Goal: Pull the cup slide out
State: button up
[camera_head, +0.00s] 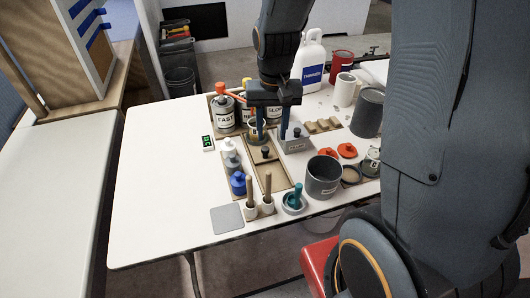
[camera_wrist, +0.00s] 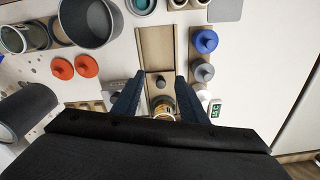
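The cup slide (camera_head: 265,153) is a small wooden carriage with a dark knob, at the back end of a long wooden track (camera_head: 282,182) on the white table. In the wrist view the dark knob (camera_wrist: 160,83) shows near the middle, and the bare track (camera_wrist: 155,48) runs away from it. A cup with a yellowish rim (camera_head: 256,131) stands behind the knob; it also shows in the wrist view (camera_wrist: 163,105). My gripper (camera_head: 271,139) is open above the slide, its blue fingers (camera_wrist: 160,76) apart on either side of the knob. Contact cannot be told.
A grey block with a knob (camera_head: 296,143) stands close right of my gripper. Labelled bottles (camera_head: 224,114) stand behind, blue and grey bottles (camera_head: 238,183) left of the track. A grey pot (camera_head: 322,177) stands to the right. The left table area is clear.

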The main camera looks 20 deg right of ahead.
jog(key=m+b, duration=0.2)
send_over(265, 149)
jog(key=shift+g, duration=0.3)
notch_tip(265, 149, down, 6)
jog(key=shift+r, duration=0.1)
jog(key=shift+f+p, duration=0.65)
jog(key=shift+f, duration=3.2)
grip_shut()
